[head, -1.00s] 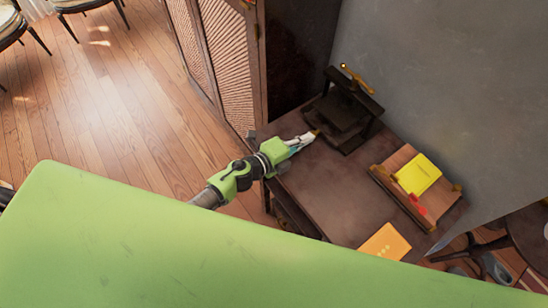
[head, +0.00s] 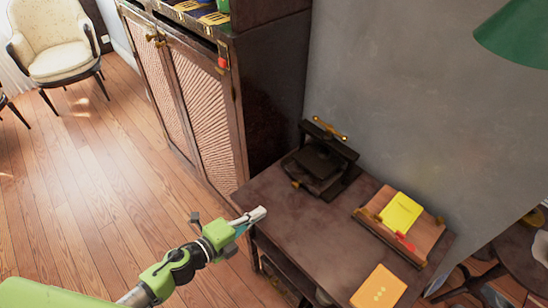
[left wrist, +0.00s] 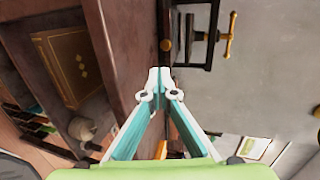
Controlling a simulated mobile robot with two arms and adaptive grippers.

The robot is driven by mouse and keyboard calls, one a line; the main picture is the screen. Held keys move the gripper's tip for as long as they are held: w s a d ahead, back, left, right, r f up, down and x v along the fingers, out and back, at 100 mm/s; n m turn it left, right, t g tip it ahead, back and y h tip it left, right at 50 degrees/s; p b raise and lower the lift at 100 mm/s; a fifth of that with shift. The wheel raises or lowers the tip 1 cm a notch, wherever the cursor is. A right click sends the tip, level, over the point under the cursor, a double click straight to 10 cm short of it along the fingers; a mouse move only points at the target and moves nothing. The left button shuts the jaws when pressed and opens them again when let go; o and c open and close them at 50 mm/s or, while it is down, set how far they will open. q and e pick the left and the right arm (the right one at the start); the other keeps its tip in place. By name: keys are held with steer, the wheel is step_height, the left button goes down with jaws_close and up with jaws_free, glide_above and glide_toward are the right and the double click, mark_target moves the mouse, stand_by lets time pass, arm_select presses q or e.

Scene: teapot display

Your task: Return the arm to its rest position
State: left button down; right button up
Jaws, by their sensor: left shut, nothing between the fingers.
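My left gripper (head: 258,215) is shut and empty at the near left edge of the dark wooden table (head: 300,240) in the head view. It appears to be beside or just over the edge; the exact gap cannot be told. The left wrist view also shows its closed fingers (left wrist: 160,75), meeting at the tips with nothing between them. The green left arm reaches in from the lower left. My right gripper is not in view.
A dark book press (head: 322,160) stands at the table's back. A wooden stand (head: 425,235) holds a yellow book (head: 401,212), and an orange book (head: 379,288) lies in front. A tall cabinet (head: 200,90) stands behind. The wooden floor (head: 80,200) at left is open.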

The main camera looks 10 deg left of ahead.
arm_select(q)
steer(key=shift+w, duration=0.2)
steer(key=s+a+r+n+y, duration=0.2)
steer(key=a+n+y, duration=0.3)
steer(key=n, duration=0.3)
steer(key=s+a+r+n+y, duration=0.1)
steer(key=a+r+n+y, duration=0.1)
steer(key=a+n+y, duration=0.5)
steer(key=s+d+f+n+g+h, duration=0.15)
steer(key=s+n+g, duration=0.25)
steer(key=s, duration=0.5)
steer(key=s+d+n+g+h, duration=0.25)
steer(key=s+n+g, duration=0.2)
steer(key=s, duration=0.55)
step_height(320, 180, down, 28)
steer(key=s+g, duration=0.2)
steer(key=s+a+f, duration=0.1)
steer(key=s+f, duration=0.6)
steer(key=s, duration=0.1)
steer(key=s+a+f, duration=0.2)
steer(key=s+f, duration=0.5)
steer(key=s, duration=0.1)
steer(key=shift+s+a+f+m+g, duration=0.25)
steer(key=shift+s+f+m+g, duration=0.1)
steer(key=shift+f+m, duration=0.1)
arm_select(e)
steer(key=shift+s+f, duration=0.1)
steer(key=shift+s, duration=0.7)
